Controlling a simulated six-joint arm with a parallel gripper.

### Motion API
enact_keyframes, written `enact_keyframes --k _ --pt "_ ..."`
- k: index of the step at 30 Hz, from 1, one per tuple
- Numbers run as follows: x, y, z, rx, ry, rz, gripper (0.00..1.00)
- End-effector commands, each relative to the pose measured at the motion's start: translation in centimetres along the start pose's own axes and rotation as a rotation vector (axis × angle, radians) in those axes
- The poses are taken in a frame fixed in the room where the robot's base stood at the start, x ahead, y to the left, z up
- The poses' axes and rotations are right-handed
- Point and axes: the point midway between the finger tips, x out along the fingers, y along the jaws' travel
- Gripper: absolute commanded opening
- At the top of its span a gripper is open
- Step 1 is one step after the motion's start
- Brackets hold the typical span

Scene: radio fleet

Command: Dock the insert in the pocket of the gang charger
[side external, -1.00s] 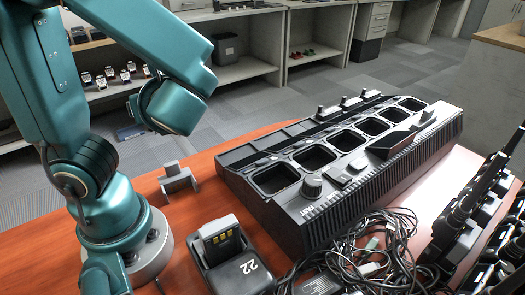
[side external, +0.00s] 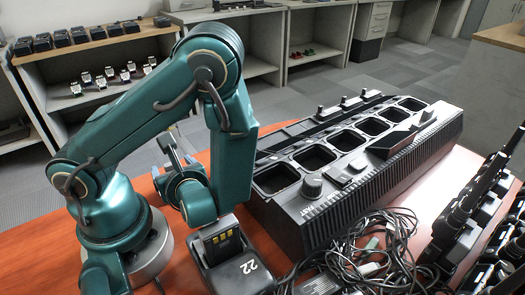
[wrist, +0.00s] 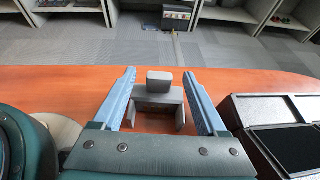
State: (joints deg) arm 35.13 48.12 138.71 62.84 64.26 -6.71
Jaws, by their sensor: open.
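The insert is a grey block-like piece with two legs and a raised knob (wrist: 158,83). It stands on the red-brown table in the wrist view, between the fingers of my gripper (wrist: 159,73). My gripper is open, a finger on either side, with clear gaps. In the side view my gripper (side external: 172,150) is low behind my forearm, and the insert is mostly hidden there. The gang charger (side external: 375,172) is a long black unit with a row of several open, empty-looking pockets, including the nearest pocket (side external: 276,178). Its edge also shows at the right of the wrist view (wrist: 262,132).
A small black charger (side external: 235,270) marked 22 stands at the table's front, close to my arm. Tangled black cables (side external: 375,250) lie in front of the gang charger. Several radios (side external: 480,220) stand at the right. Bare table (wrist: 240,80) lies beyond the insert.

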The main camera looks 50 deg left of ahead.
Motion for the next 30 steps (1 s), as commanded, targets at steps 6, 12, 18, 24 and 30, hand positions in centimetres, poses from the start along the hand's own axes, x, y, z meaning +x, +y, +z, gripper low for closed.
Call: enact_keyframes --k 6,12,18,24,30 --pt "2.4 0.2 0.0 0.005 -0.001 0.010 0.75" --pt "4.1 0.1 0.1 0.002 -0.002 0.006 0.75" --pt "4.6 0.1 0.0 0.001 0.000 0.002 0.75" --pt "4.6 0.1 0.0 0.001 0.000 0.002 0.67" --pt "4.6 0.1 0.0 0.001 0.000 0.002 0.00"
